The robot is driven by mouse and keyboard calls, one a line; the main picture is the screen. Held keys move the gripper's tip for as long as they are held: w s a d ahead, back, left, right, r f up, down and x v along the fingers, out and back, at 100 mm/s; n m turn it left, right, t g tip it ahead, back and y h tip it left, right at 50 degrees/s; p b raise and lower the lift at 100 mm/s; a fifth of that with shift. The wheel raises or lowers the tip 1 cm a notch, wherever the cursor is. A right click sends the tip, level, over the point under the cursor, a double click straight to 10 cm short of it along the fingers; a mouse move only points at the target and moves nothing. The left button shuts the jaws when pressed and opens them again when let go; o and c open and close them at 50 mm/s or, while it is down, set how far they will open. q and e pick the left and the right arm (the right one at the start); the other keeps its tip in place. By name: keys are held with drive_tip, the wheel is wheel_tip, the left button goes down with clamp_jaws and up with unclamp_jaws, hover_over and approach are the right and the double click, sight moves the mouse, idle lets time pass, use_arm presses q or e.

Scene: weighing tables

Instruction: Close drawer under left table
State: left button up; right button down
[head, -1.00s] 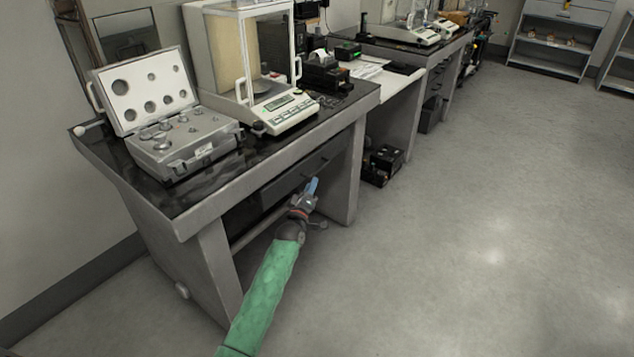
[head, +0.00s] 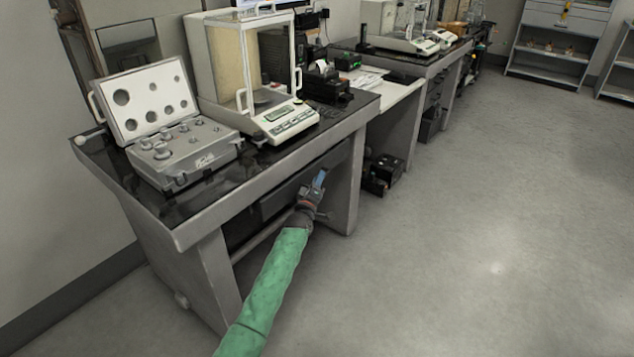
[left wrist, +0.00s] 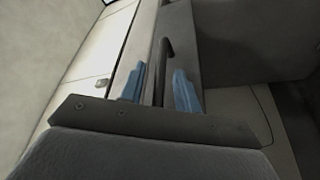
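The left table (head: 200,222) is grey with a dark top. Its grey drawer (head: 275,203) is under the top's front edge, partly hidden by my gripper; I cannot tell exactly how far out it stands. My left gripper (head: 320,180) is at the right part of the drawer front. In the left wrist view its two blue fingertips (left wrist: 160,90) are spread apart, with the dark bar handle (left wrist: 165,65) between them and a gap showing beside it. The gripper is open. My right gripper is in neither view.
On the left table stand an open weight case (head: 185,150) and a glass-sided balance (head: 250,75). A black box (head: 382,175) is on the floor right of the table. The floor (head: 470,220) in front and to the right is clear.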

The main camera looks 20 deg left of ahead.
sight(306, 176)
use_arm(q)
clamp_jaws()
drive_tip(key=a, duration=0.1)
drive_tip(key=w+a+b, duration=0.1)
drive_tip(key=a, duration=0.1)
drive_tip(key=shift+w+a+f, duration=0.1)
drive_tip(key=shift+w+a, duration=0.05)
drive_tip(key=shift+a, duration=0.1)
drive_tip(key=shift+w+a, duration=0.15)
drive_tip(key=shift+a, duration=0.2)
drive_tip(key=shift+a+r, duration=0.1)
drive_tip(key=shift+r, duration=0.1)
unclamp_jaws()
drive_tip(key=shift+a, duration=0.1)
drive_tip(key=shift+f, duration=0.15)
